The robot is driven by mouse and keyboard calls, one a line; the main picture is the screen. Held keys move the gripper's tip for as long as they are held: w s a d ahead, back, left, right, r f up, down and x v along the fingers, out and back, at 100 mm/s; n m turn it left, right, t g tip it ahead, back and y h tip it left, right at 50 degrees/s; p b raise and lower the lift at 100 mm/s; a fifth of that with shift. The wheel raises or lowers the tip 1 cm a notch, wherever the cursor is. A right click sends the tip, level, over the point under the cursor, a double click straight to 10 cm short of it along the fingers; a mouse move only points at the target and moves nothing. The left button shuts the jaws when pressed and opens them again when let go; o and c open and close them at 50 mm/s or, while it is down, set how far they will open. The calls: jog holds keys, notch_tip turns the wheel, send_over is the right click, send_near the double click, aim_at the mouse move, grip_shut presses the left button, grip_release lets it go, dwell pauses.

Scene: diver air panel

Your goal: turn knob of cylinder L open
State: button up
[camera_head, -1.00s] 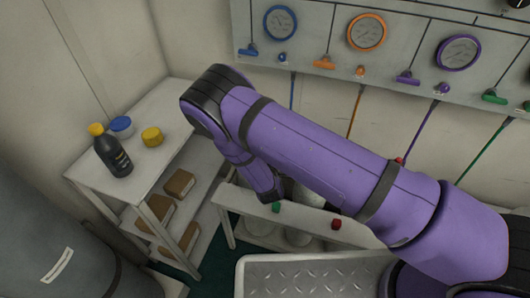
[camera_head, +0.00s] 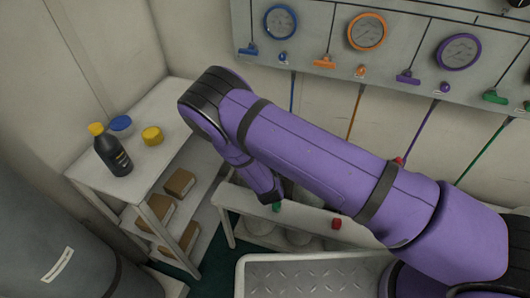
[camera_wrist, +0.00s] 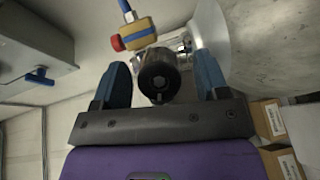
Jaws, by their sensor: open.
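In the wrist view, my gripper (camera_wrist: 160,82) is open, with a blue finger on each side of a round black knob (camera_wrist: 158,76). Gaps show between the knob and both fingers, so they look apart from it. Behind the knob is a metal valve body, with a yellow block (camera_wrist: 138,33) with a red knob (camera_wrist: 117,43) and a blue hose fitting beside it. A large pale rounded surface (camera_wrist: 262,45), perhaps a cylinder, is at the right. In the head view, my arm hides the gripper and most of the cylinders; no L label is readable.
In the head view, a low rack (camera_head: 235,207) carries a green knob (camera_head: 277,207) and a red knob (camera_head: 336,223). A white shelf (camera_head: 100,165) with a black bottle (camera_head: 112,155) stands left. The gauge panel (camera_head: 320,55) with hoses is on the back wall.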

jog(key=s+r, duration=0.1)
jog(key=s, duration=0.9)
jog(key=shift+s+d, duration=0.25)
jog(key=shift+d, duration=0.05)
dwell(0.9)
